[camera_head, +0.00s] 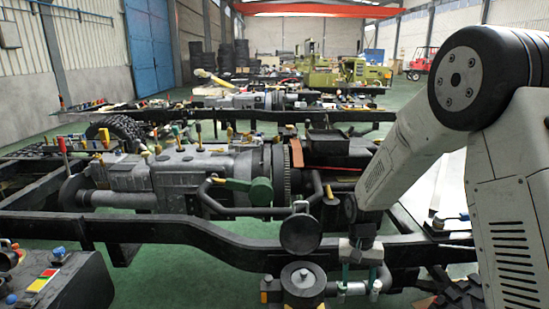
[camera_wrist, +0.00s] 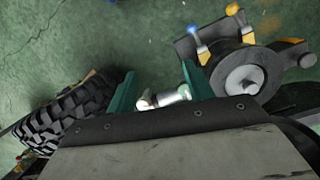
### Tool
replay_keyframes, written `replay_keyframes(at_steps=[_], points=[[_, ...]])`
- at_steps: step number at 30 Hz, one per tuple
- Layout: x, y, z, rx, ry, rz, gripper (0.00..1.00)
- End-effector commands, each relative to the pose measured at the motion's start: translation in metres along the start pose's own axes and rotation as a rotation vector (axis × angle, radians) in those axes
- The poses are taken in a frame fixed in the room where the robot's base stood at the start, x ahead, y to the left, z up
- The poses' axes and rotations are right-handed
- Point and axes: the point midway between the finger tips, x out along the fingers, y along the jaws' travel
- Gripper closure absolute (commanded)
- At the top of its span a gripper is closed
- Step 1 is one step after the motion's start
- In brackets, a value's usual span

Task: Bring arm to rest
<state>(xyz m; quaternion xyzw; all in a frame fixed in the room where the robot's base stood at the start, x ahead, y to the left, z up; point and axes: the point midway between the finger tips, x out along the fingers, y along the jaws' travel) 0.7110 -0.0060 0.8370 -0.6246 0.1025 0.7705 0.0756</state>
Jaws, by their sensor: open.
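My gripper (camera_head: 360,280) hangs from my arm at the lower right of the head view, pointing down by the near rail of the chassis frame (camera_head: 190,232). Its two teal fingers are apart. In the wrist view the open gripper (camera_wrist: 158,82) shows a short silver cylinder (camera_wrist: 167,97) between the fingers. I cannot tell whether the fingers touch it. A black round part with a grey cap (camera_wrist: 243,79) lies just right of the fingers. It appears to be the black cylindrical unit (camera_head: 302,283) left of the gripper in the head view.
A knobbly tyre (camera_wrist: 72,108) lies left of the fingers in the wrist view. A grey engine and gearbox (camera_head: 165,175) sits in the chassis behind the gripper. A dark box with coloured parts (camera_head: 65,285) stands at lower left. Green floor (camera_head: 190,268) shows between frame parts.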

Motion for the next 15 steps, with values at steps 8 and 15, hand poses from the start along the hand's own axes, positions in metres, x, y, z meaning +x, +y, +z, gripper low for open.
replay_keyframes(at_steps=[8, 15], points=[[-0.080, 0.033, 0.090, -0.122, -0.029, 0.006, 0.48], [-0.134, 0.063, 0.173, -0.204, -0.005, -0.002, 0.48]])
